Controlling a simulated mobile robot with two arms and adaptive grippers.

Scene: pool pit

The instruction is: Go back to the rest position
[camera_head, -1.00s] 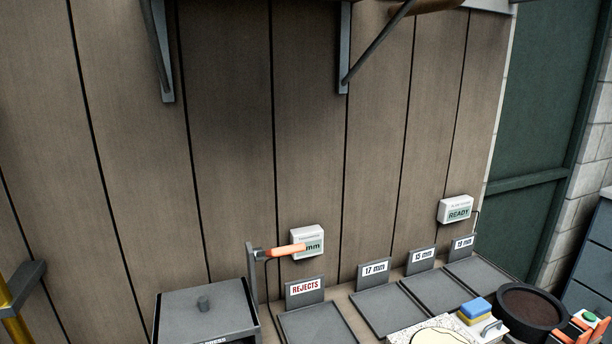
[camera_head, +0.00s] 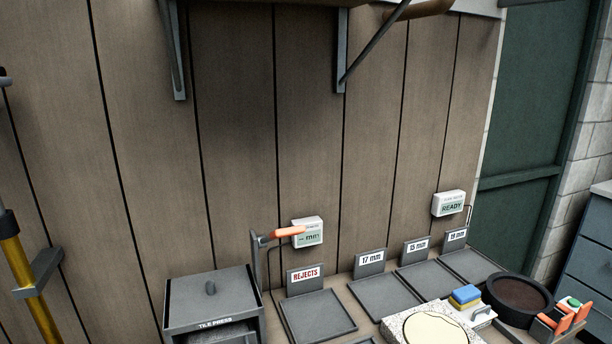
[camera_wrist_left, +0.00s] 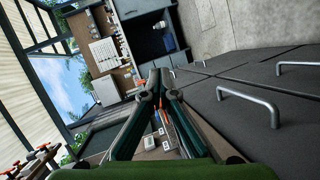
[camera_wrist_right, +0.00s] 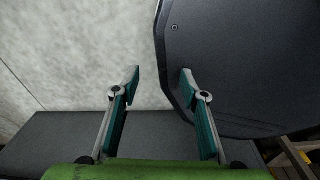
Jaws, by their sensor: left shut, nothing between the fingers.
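My left gripper (camera_wrist_left: 158,88) shows in the left wrist view with its two fingers together and nothing between them. Behind it are a workbench area with a wall of shelves and dark cabinets with metal handles. My right gripper (camera_wrist_right: 160,80) shows in the right wrist view with its fingers well apart and nothing between them. Beyond its fingers are a pale grey surface and a large dark rounded panel. Neither gripper shows in the head view.
The head view shows a bench with a tile press (camera_head: 210,305), a rejects tray (camera_head: 318,314), labelled trays, a speckled slab (camera_head: 396,328), a blue-yellow sponge (camera_head: 465,296) and a round dark tub (camera_head: 518,300). A yellow post (camera_head: 28,288) stands at the left. Cabinet handles (camera_wrist_left: 248,101) stick out near my left gripper.

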